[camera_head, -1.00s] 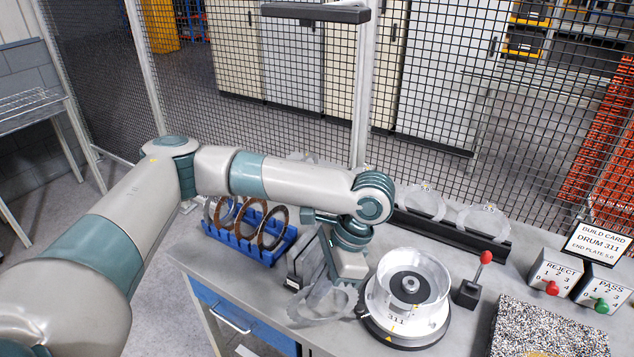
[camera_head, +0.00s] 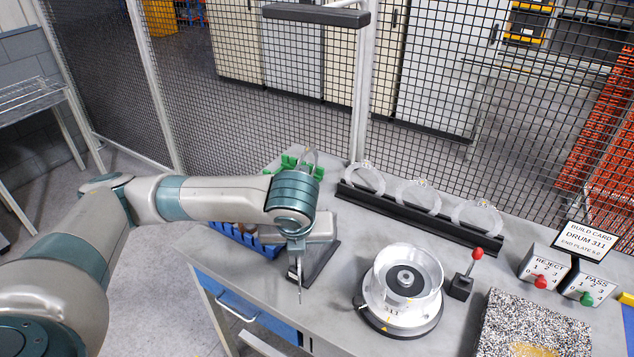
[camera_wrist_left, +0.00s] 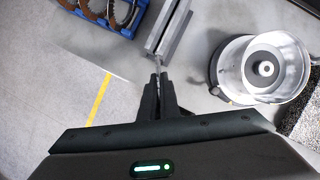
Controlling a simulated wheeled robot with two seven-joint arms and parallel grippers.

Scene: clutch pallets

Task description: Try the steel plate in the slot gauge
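My left gripper (camera_head: 297,255) points down in front of the slot gauge (camera_head: 323,262), left of the drum. It is shut on a thin steel plate (camera_head: 300,288), seen almost edge-on and hanging below the fingers. In the left wrist view the fingertips (camera_wrist_left: 158,80) are close together, with a thin edge between them. There the gauge's two parallel bars (camera_wrist_left: 172,28) lie just beyond the tips. The plate appears outside the gauge; my arm partly covers the gauge in the head view. My right gripper is not in view.
The drum (camera_head: 405,275) stands right of the gauge, with a red-knobbed lever (camera_head: 476,254) beside it. Clear rings (camera_head: 417,196) stand in a black rack behind. A blue rack (camera_head: 262,246) of brown rings and a green rack (camera_head: 290,162) are partly hidden by my arm.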

